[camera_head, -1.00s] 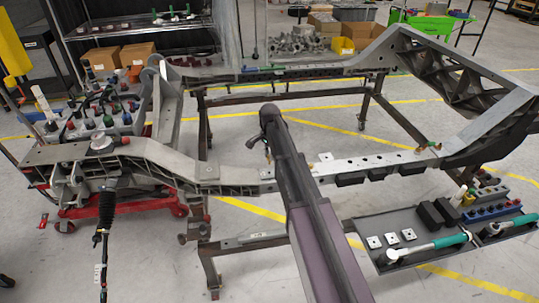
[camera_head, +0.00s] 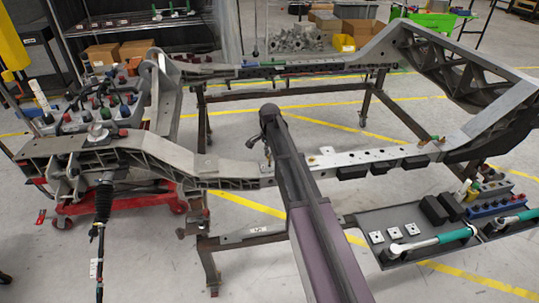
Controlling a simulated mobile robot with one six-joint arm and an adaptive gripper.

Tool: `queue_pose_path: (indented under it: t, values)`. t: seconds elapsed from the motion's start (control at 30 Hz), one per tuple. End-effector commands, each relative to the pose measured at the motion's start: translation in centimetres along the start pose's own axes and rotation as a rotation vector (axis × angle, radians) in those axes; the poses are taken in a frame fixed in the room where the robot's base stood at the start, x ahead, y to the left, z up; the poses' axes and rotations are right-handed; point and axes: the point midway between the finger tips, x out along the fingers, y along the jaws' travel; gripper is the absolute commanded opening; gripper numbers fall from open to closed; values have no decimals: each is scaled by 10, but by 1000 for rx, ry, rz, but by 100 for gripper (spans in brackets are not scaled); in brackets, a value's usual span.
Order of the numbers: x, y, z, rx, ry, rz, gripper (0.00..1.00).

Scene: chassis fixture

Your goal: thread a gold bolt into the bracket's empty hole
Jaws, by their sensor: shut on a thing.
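The dark end of my arm reaches over the near rail of the grey chassis. My gripper (camera_head: 267,150) hangs at its far end beside the rail, small and partly hidden by my arm. It is shut on a gold bolt, of which only a tiny gold-toned bit shows. A light bracket plate (camera_head: 326,150) stands on the near rail (camera_head: 375,155), just right of my arm. A small gold spot shows near the bracket's left foot. The empty hole cannot be made out at this size. Whether the bolt touches the bracket cannot be told.
A tray (camera_head: 362,222) at the lower right holds square plates, black blocks and a teal-handled torque wrench (camera_head: 430,243). Small gold and green parts (camera_head: 434,139) sit farther right on the rail. A red wheeled stand (camera_head: 120,200) is under the left end. The floor is clear inside the frame.

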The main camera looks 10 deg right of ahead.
Motion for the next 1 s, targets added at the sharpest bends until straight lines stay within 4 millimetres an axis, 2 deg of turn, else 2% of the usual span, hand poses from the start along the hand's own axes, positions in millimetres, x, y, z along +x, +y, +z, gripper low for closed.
queue_pose_path:
  t: [1.0]
  values:
    - [14,0,0,1,0,0,0]
